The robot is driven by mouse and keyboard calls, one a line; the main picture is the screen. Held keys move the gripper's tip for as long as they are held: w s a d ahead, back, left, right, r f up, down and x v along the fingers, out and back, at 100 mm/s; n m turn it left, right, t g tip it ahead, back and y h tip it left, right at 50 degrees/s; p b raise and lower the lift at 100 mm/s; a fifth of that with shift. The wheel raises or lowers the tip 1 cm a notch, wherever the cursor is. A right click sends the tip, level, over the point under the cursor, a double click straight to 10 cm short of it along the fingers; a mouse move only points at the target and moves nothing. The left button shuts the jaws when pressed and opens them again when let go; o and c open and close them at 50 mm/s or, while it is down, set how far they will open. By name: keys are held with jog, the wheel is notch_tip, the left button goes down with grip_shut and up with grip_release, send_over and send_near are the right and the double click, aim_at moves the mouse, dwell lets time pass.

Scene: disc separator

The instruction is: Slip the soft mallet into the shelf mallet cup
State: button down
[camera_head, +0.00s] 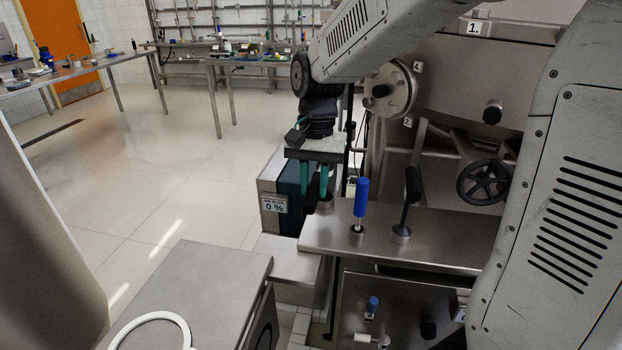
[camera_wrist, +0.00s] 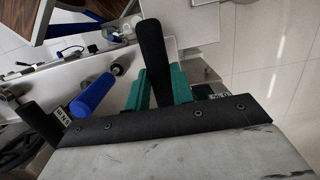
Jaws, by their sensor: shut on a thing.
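My gripper (camera_head: 314,192), with teal fingers, points down at the left end of the steel shelf (camera_head: 440,240). In the wrist view its fingers (camera_wrist: 160,88) are shut on a black handle, which I take as the soft mallet (camera_wrist: 152,50). The mallet's head cannot be made out. A blue-handled tool (camera_head: 361,198) and a black-handled tool (camera_head: 409,195) stand in other cups to the right.
A black handwheel (camera_head: 484,182) and steel machine body (camera_head: 450,85) rise behind the shelf. A box with a 0 % display (camera_head: 275,205) is left of the gripper. A steel cabinet (camera_head: 195,285) with a white ring is at the front left. Open floor lies left.

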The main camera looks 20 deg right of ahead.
jog(key=shift+s+a+f, duration=0.1)
jog(key=shift+s+a, duration=0.1)
jog(key=shift+s, duration=0.05)
send_over(313, 240)
jog(key=shift+d+f, duration=0.1)
jog(key=shift+f, duration=3.2)
jog(key=shift+w+f, duration=0.1)
jog(key=shift+f, duration=0.85)
jog(key=shift+r, duration=0.1)
